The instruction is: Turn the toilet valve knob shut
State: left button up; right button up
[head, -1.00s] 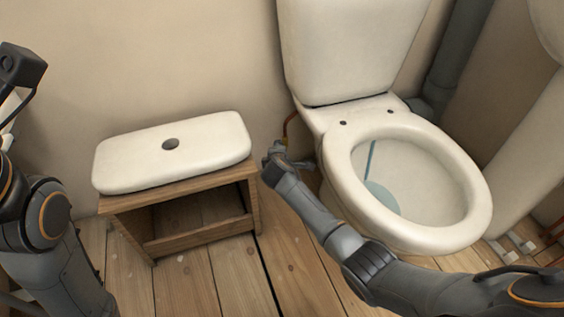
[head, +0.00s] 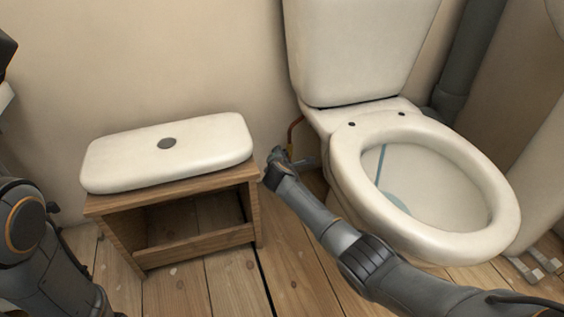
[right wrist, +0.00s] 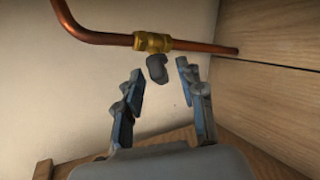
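The toilet valve shows in the right wrist view as a brass body (right wrist: 152,42) on a copper pipe (right wrist: 100,37), with a dark grey knob (right wrist: 157,68) hanging below it. My right gripper (right wrist: 160,80) is open, and the knob is just beyond and between its fingertips, with no clear contact. In the head view my right gripper (head: 279,158) is low between the wooden stool and the toilet; the valve is hidden there, with only a bit of copper pipe (head: 293,128) showing. My left arm is at the left edge of the head view, its gripper out of frame.
A toilet (head: 345,160) with a raised cistern (head: 360,50) stands at the right. A wooden stool (head: 195,235) bearing a white cistern lid (head: 215,150) stands left of my right gripper. The gap between stool and toilet is narrow. Plank floor lies in front.

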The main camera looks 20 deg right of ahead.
jog(key=shift+r, duration=0.1)
grip_shut()
jog(key=shift+d, duration=0.1)
dwell(0.3)
